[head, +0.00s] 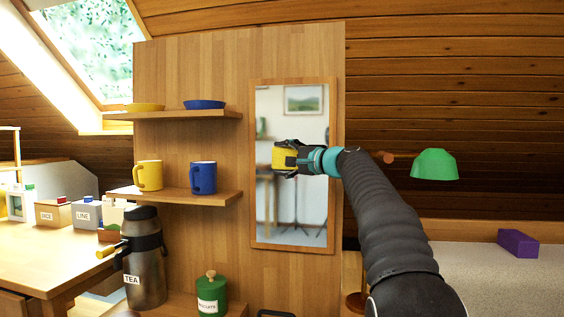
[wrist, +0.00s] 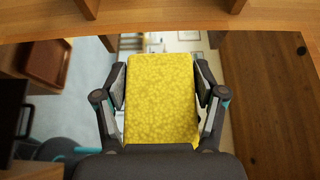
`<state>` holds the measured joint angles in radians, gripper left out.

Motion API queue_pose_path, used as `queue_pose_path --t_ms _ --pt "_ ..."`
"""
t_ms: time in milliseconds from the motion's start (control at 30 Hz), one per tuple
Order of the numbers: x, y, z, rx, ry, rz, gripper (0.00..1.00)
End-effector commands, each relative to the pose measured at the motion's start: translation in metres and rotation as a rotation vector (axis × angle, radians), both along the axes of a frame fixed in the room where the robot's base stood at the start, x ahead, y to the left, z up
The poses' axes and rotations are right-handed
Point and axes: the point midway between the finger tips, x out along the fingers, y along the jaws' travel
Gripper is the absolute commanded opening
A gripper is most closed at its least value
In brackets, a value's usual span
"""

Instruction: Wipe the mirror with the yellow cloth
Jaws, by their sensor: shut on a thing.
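The mirror (head: 313,212) is a tall wood-framed panel on the wooden partition, and its glass reflects a picture and part of the room. My gripper (head: 287,157) is in front of the glass, a little above its middle, shut on the yellow cloth (head: 279,158). In the wrist view the cloth (wrist: 160,100) is a mottled yellow block between the two fingers of my gripper (wrist: 160,112). I cannot tell whether the cloth touches the glass.
Shelves left of the mirror hold a yellow mug (head: 149,175), a blue mug (head: 203,178), a yellow dish (head: 145,107) and a blue dish (head: 204,104). Below are a tea flask (head: 144,265) and a green canister (head: 211,295). A green lamp (head: 434,164) and purple block (head: 518,243) are at right.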

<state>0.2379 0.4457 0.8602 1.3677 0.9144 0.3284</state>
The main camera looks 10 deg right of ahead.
Motion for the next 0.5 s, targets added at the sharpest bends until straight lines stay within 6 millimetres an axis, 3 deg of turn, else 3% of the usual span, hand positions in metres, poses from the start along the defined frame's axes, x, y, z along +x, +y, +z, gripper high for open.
queue_pose_path --t_ms 500 --pt "-0.034 0.014 -0.002 -0.001 -0.002 0.0 0.29"
